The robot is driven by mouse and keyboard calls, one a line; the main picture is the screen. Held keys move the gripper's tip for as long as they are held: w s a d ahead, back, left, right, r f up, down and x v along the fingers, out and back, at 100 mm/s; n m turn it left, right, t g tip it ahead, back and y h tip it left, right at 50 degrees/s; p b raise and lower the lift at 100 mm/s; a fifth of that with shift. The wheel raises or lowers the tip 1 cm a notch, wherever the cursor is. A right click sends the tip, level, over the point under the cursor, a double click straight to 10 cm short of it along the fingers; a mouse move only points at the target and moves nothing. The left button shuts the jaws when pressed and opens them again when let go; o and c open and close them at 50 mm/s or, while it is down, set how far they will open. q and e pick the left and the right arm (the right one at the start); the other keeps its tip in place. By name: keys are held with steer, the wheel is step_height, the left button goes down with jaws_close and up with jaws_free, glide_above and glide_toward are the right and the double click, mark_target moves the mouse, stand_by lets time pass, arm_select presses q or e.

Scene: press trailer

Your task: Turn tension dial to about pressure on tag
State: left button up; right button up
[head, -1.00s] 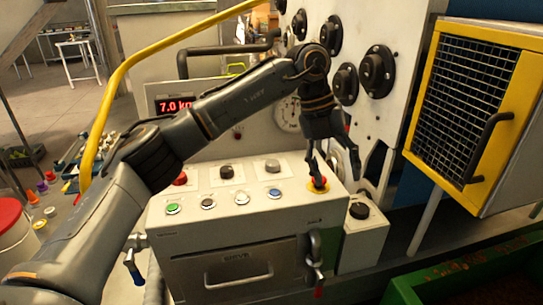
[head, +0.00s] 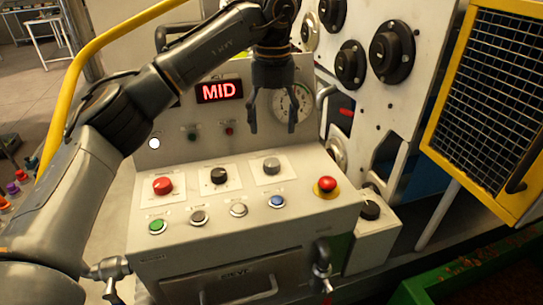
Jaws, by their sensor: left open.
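My left gripper (head: 272,120) is open and empty, fingers pointing down, above the back of the console and in front of the round gauge (head: 292,104), which it partly covers. The console top carries a red knob (head: 162,186), a black knob (head: 219,176) and a grey knob (head: 271,166), each on a white plate. A black knob (head: 370,209) sits on the small box at right. I cannot tell which is the tension dial, as the labels are too small to read. The red display (head: 219,91) reads "MID". No readable pressure tag shows. My right gripper is not in view.
A front row of buttons includes green (head: 157,227) and blue (head: 277,202). A red mushroom button (head: 326,184) stands on a yellow base at right. Large black dials (head: 392,52) line the upright panel. A yellow mesh guard (head: 490,100) bounds the right side.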

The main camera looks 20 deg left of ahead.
arm_select(q)
glide_above(272, 162)
step_height(272, 162, down, 4)
steer(key=shift+f+p, duration=0.1)
steer(key=shift+p, duration=0.2)
step_height(272, 162, down, 5)
steer(key=shift+r+p, duration=0.1)
steer(key=shift+p, duration=0.3)
steer(key=shift+f, duration=0.45)
steer(key=shift+c, duration=0.5)
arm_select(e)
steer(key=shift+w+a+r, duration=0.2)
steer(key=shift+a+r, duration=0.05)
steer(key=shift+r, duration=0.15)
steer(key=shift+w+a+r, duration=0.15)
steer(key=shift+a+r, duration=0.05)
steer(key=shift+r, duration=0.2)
